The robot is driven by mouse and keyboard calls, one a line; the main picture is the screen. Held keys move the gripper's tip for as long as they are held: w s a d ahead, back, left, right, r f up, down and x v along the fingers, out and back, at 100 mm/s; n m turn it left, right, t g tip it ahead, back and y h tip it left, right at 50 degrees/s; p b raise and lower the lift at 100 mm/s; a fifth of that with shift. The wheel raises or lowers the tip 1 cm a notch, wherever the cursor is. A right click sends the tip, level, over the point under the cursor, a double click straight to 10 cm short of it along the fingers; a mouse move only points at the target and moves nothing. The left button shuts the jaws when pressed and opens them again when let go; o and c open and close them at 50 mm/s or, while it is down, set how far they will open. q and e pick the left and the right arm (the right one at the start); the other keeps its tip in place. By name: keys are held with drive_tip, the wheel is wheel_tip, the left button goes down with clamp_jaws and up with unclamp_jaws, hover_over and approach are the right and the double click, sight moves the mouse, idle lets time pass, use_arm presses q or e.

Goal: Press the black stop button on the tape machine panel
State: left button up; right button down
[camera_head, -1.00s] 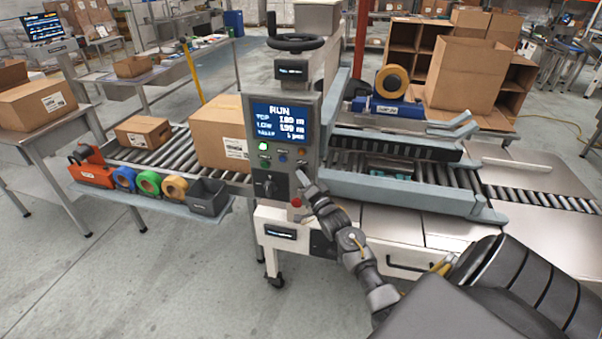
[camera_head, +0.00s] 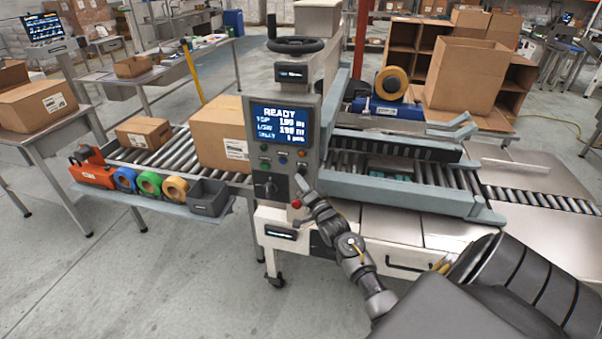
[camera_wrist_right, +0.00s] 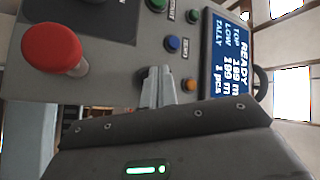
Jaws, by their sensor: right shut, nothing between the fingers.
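The tape machine panel (camera_head: 312,145) stands at centre, its screen (camera_head: 281,122) reading READY. The black stop button (camera_head: 301,164) is low on the panel's right side, below an orange button (camera_head: 302,152); in the wrist view my fingers cover its place. My right gripper (camera_head: 301,182) is shut and empty, its tips at or just in front of the panel by that button. In the wrist view the tips (camera_wrist_right: 158,78) point at the panel beside the orange button (camera_wrist_right: 189,86) and blue button (camera_wrist_right: 173,43). I cannot tell whether they touch. My left gripper is not in view.
A red mushroom button (camera_wrist_right: 55,48) is on the lower panel, with a black rotary knob (camera_head: 266,185) on its front. A roller conveyor with cardboard boxes (camera_head: 221,135) runs left of the panel; the machine's side rails (camera_head: 400,190) lie to the right.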

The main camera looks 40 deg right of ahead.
drive_tip(key=shift+s+a+p, duration=0.25)
drive_tip(key=shift+a+p, duration=0.2)
drive_tip(key=s+a+p, duration=0.1)
drive_tip(key=s+a, duration=0.1)
drive_tip(key=a, duration=0.1)
drive_tip(key=shift+s+a+p, duration=0.15)
drive_tip(key=shift+p, duration=0.25)
idle(0.5)
